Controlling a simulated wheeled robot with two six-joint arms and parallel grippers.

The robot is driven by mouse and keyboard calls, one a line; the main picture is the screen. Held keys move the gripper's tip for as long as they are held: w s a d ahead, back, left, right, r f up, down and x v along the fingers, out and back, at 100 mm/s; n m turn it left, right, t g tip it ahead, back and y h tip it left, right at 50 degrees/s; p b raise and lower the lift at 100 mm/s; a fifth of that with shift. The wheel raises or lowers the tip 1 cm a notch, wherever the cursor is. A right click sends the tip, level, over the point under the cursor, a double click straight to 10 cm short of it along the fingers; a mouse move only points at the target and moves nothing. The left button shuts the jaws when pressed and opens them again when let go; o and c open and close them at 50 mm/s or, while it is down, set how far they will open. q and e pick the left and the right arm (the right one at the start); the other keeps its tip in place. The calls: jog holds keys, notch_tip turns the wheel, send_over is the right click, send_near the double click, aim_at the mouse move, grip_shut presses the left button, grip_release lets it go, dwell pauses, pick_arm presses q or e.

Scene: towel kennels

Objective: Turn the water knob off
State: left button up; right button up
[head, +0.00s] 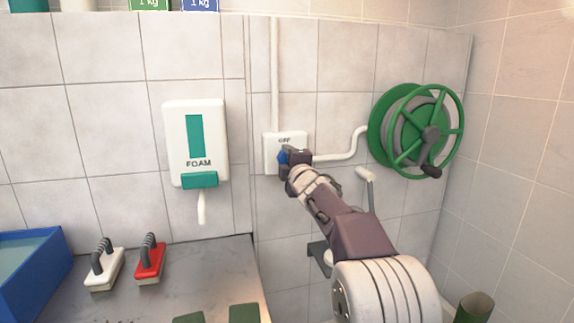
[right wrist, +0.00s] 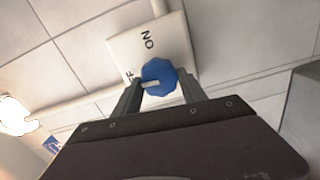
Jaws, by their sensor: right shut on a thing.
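In the right wrist view the knob (right wrist: 160,73) shows between the two fingers, with a white pointer mark aimed left, roughly toward the partly hidden OFF lettering. The plate (right wrist: 125,48) also shows ON lettering there. My right gripper (head: 288,160) is at the plate; in the right wrist view my right gripper (right wrist: 160,90) is shut on the knob. My left gripper is not in view.
A green hose reel (head: 430,133) is on the wall at right, joined to the plate by a white pipe (head: 345,153). A foam dispenser (head: 195,140) hangs left of the plate. White (head: 104,268) and red (head: 151,262) brushes and a blue tub (head: 35,270) are on the counter (head: 200,270).

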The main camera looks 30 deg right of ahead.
jog(key=shift+f+n, duration=0.1)
jog(key=shift+n, duration=0.5)
jog(key=o, duration=1.3)
jog(key=shift+o, duration=0.2)
jog(key=v, duration=0.9)
jog(key=shift+b, duration=0.4)
